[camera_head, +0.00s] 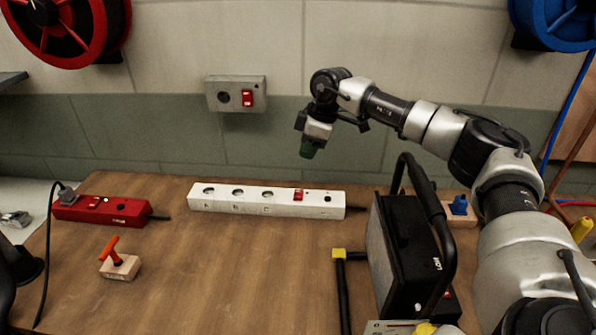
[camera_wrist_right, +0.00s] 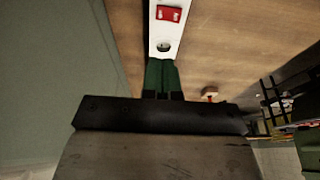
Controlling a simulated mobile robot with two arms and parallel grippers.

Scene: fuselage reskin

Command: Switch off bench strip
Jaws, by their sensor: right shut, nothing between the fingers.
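The white bench strip (camera_head: 222,197) lies on the workbench near its back edge, with several sockets and a red rocker switch (camera_head: 298,195) towards its right end. My right gripper (camera_head: 308,151), with green fingers, is shut and empty above the strip, close to the switch in the picture. In the right wrist view the shut green fingers (camera_wrist_right: 161,76) point at the end of the white strip (camera_wrist_right: 157,42), apart from the red switch (camera_wrist_right: 169,13). I cannot tell the switch's position. My left gripper is not in view.
A red power strip (camera_head: 128,211) with a plug stands at the left. A wooden block with an orange handle (camera_head: 120,265) sits before it. A black welder-like box (camera_head: 402,255) stands right. A wall box (camera_head: 236,94) has another red switch. The middle bench is clear.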

